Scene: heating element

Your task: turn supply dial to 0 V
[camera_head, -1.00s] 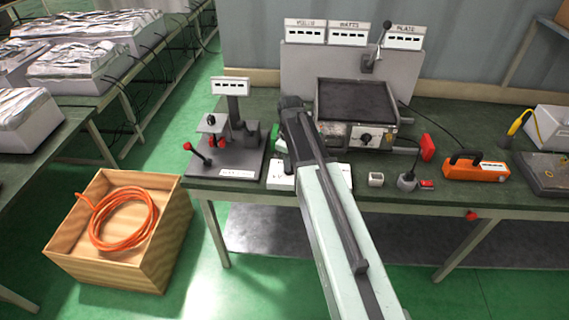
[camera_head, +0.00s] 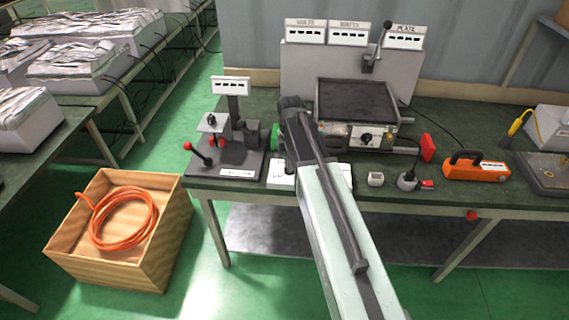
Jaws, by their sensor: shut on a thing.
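A green round part (camera_head: 276,139), which looks like the supply dial, shows at the left edge of my arm's end. It stands just above a white panel (camera_head: 282,180) at the front of the bench, and my arm covers much of both. My gripper (camera_head: 281,148) is at the green part and shut on it. The fingers are small and mostly hidden. The dial's pointer and scale cannot be read from here. The display boxes marked volts (camera_head: 305,31) and watts (camera_head: 348,33) stand at the back, their digits too small to read.
A hot plate (camera_head: 357,98) with a front knob stands right of my arm. A stand with a red-knobbed lever (camera_head: 201,154) is on the left. A wooden crate (camera_head: 168,250) is on the floor.

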